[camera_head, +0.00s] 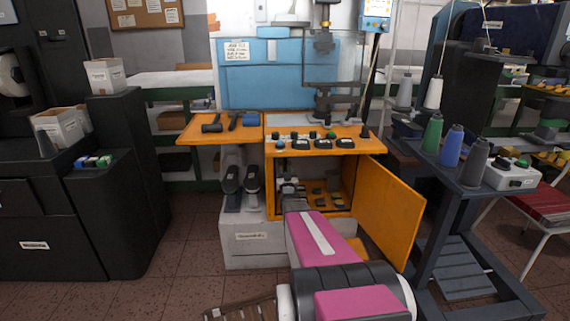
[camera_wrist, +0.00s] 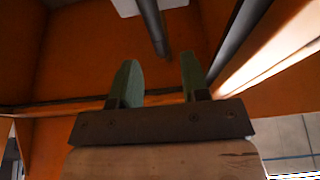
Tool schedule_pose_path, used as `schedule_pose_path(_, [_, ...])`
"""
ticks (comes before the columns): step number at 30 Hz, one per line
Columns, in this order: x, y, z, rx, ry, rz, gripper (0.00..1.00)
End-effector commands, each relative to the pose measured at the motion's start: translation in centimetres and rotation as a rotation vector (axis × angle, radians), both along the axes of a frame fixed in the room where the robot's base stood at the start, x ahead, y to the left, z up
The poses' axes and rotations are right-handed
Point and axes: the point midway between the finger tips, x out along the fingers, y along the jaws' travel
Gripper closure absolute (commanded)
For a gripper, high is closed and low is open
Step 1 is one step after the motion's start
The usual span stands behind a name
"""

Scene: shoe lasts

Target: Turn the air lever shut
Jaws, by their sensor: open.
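I cannot make out the air lever for certain in either view. The orange machine cabinet (camera_head: 394,205) stands in the middle of the head view with its door swung open to the right. Small grey and dark parts (camera_head: 289,190) show inside it at the left. In the wrist view my gripper (camera_wrist: 159,62) is open, with two green fingers apart and nothing between them. Orange panels surround it. A dark grey bar (camera_wrist: 152,25) comes down from the top edge, beyond the fingers and apart from them.
A dark diagonal rail (camera_wrist: 243,35) lies right of the fingers in the wrist view. Button panels (camera_head: 322,143) line the cabinet's front top. A thread stand (camera_head: 440,190) stands close right of the door. A light grey box (camera_head: 252,241) stands left of the opening.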

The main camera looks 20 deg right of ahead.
Motion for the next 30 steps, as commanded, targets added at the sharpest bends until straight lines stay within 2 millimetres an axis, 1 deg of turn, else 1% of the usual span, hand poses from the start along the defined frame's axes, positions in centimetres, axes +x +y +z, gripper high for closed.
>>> schedule_pose_path(1, [1.1, -0.3, 0.2, 0.0, 0.0, 0.0, 0.58])
schedule_pose_path(3, [2.1, -0.6, 0.7, 0.0, 0.0, 0.0, 0.58])
schedule_pose_path(9, [4.1, -1.2, 1.6, 0.001, 0.002, 0.0, 0.58])
schedule_pose_path(15, [4.8, -1.4, 2.0, 0.001, 0.002, -0.001, 0.58])
schedule_pose_path(22, [4.8, -1.4, 2.0, 0.001, 0.003, -0.001, 0.58])
schedule_pose_path(23, [4.8, -1.4, 2.0, 0.001, 0.003, -0.001, 0.65])
schedule_pose_path(24, [4.8, -1.4, 2.0, 0.001, 0.003, 0.0, 0.78])
schedule_pose_path(26, [4.8, -1.4, 2.0, 0.001, 0.003, 0.0, 0.97])
schedule_pose_path(27, [4.8, -1.4, 2.0, 0.001, 0.003, 0.0, 1.0])
schedule_pose_path(30, [4.7, -1.4, 2.0, 0.001, 0.003, -0.001, 1.0])
